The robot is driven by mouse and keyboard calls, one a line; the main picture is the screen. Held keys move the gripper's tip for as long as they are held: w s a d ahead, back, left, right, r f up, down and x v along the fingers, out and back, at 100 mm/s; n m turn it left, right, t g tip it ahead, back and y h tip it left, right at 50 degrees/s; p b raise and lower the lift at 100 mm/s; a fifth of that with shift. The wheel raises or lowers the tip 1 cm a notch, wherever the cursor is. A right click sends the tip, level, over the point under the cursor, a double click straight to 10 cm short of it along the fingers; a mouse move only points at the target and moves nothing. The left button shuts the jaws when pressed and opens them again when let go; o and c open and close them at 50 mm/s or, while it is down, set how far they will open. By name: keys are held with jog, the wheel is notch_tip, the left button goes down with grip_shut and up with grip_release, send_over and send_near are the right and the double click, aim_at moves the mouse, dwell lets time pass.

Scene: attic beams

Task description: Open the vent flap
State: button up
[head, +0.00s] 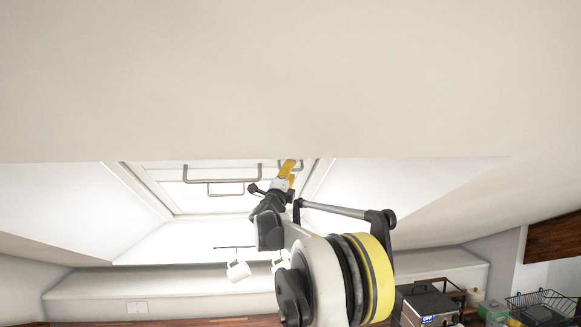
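A skylight window (160,203) with a pale frame sits in the sloped ceiling, in the middle of the head view. A long grey bar handle (222,181) runs along its top, and a smaller grey bar handle (225,194) is below it. I cannot tell which part is the vent flap. My gripper (289,166) has yellow fingers and is raised at the upper right of the window, to the right of both bars. It overlaps part of another grey bar (298,170). I cannot tell whether they touch. The fingertips are too small to tell open from shut.
My arm hides the window's lower right. White mugs (238,270) hang below the window. A pale ledge (170,283) runs along the wall. A dark metallic appliance (430,306) and a wire basket (542,303) stand at the lower right. The sloped ceiling is close overhead.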

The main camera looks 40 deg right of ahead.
jog(key=shift+w+d+r, duration=0.1)
jog(key=shift+w+d, duration=0.15)
jog(key=shift+d, duration=0.05)
grip_shut()
jog(key=shift+s, duration=0.1)
jog(key=shift+s+a+n+g+y+p, duration=0.3)
jog(key=shift+s+n+g+y+p, duration=0.25)
jog(key=shift+y, duration=0.45)
jog(key=shift+s+a+n+g+y+p, duration=0.3)
jog(key=shift+n+g+y, duration=0.25)
jog(key=shift+y, duration=0.45)
grip_release()
